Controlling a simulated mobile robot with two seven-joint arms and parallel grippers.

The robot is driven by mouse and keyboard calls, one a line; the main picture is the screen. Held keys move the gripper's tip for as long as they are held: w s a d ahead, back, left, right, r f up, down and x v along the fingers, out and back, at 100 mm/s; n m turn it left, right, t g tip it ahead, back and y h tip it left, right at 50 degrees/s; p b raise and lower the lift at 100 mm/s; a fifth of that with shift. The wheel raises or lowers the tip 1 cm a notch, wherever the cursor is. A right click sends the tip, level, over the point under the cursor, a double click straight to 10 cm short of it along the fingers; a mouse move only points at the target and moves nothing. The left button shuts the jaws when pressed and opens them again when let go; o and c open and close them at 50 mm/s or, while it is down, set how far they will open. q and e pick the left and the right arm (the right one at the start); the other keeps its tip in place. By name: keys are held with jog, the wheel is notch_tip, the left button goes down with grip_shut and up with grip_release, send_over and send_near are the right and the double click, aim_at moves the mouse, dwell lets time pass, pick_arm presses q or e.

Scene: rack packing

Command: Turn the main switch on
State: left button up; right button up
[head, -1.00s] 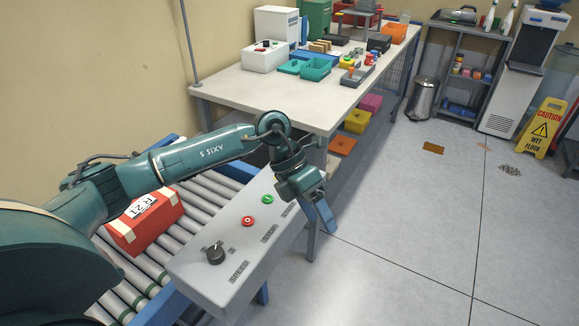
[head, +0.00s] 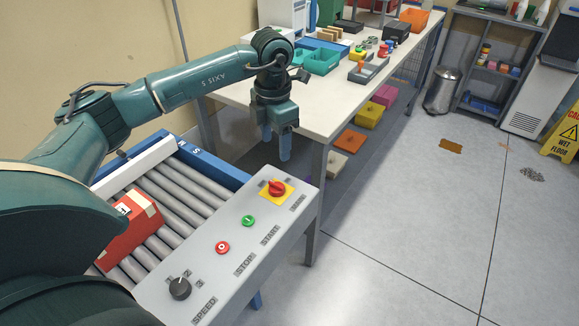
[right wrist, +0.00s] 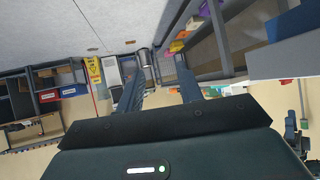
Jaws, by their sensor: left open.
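The main switch (head: 277,188) is a red rotary knob on a yellow plate at the far end of the grey control panel (head: 205,262).
The panel also carries a green start button (head: 248,221), a red stop button (head: 222,247) and a black speed knob (head: 180,288). A red box (head: 128,228) lies on the roller conveyor (head: 190,190) beside it. A white workbench (head: 325,112) stands beyond.

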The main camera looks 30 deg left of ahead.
aim_at(276, 183)
pick_arm(q)
jog(key=f, duration=0.3)
jog(key=shift+s+f+p, duration=0.3)
jog(key=shift+p, duration=0.1)
notch_tip(276, 183, down, 8)
jog(key=shift+r+p, duration=0.1)
jog(key=shift+p, duration=0.45)
jog(key=shift+w+f, duration=0.1)
jog(key=shift+f, duration=0.65)
pick_arm(e)
jog(key=shift+s+d, duration=0.3)
jog(key=shift+s, duration=0.2)
pick_arm(q)
jog(key=shift+c, duration=0.2)
jog(key=c, duration=0.9)
jog(key=shift+o, duration=0.2)
pick_arm(e)
jog(key=shift+s, duration=0.2)
